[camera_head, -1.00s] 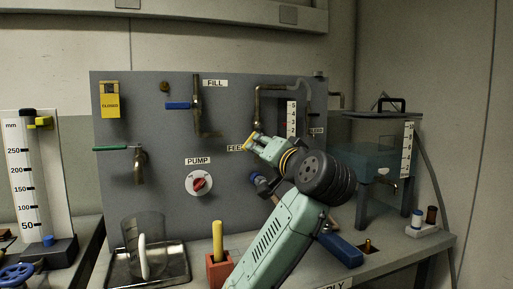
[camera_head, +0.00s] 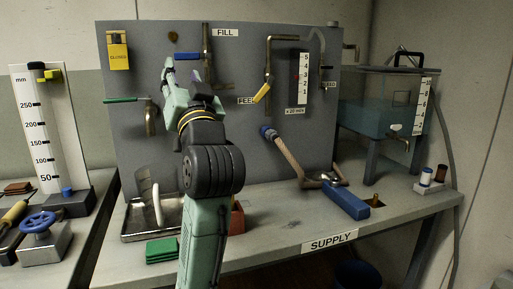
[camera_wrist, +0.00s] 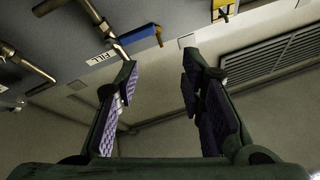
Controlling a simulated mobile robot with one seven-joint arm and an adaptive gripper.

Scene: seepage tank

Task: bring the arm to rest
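My gripper (camera_head: 181,70) is raised in front of the grey panel (camera_head: 240,130), left of centre in the head view, with its fingers pointing up. It also shows in the wrist view (camera_wrist: 158,70), where the two fingers stand wide apart with nothing between them.
The feed valve's yellow handle (camera_head: 262,93) slants down on the panel. A water tank (camera_head: 385,105) stands behind. A metal tray (camera_head: 135,227) and green block (camera_head: 162,250) are at left.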

